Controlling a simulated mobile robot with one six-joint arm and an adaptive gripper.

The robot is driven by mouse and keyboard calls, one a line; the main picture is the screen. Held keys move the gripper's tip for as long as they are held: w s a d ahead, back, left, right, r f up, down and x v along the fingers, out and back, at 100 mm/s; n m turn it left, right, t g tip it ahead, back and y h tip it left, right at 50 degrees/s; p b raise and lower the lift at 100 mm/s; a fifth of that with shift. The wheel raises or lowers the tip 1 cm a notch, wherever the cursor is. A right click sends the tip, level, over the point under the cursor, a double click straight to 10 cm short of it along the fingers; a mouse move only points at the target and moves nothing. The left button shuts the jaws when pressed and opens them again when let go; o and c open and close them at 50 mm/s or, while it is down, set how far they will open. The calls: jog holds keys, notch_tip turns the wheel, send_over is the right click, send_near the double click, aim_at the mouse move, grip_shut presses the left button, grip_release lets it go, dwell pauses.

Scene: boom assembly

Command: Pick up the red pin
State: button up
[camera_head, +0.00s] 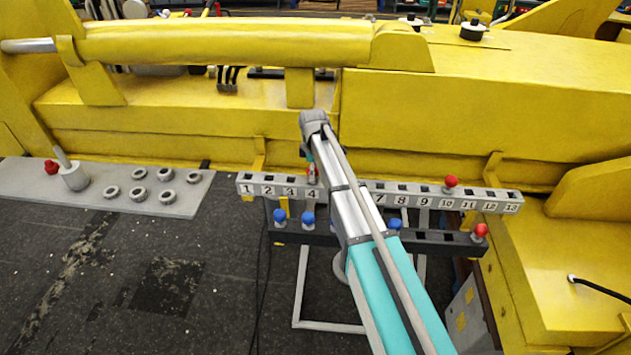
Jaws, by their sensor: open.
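Several red pins are in view. One red pin (450,183) stands in the numbered rack (332,191) near slot 10. Another red pin (480,231) stands at the right end of the lower dark rack (435,237). A third red-topped piece (51,167) is at the left end of the grey plate. My gripper (311,174) points down over the numbered rack near slot 4. It is small and partly hidden by my arm. A bit of red shows right at it; I cannot tell whether this is a pin. The slots around 5 and 6 are hidden behind my arm.
Blue pins (308,219) stand in the lower rack. The grey plate (95,202) at left holds several rings and a grey cylinder (74,177). A large yellow boom (490,105) runs behind the racks. A black cable (602,289) sticks out at right.

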jog(key=shift+f+b, duration=1.25)
jog(key=shift+f, duration=0.3)
grip_shut()
jog(key=shift+r, duration=0.2)
notch_tip(320, 180, up, 10)
jog(key=p, duration=1)
jog(key=shift+f, duration=0.2)
dwell(0.4)
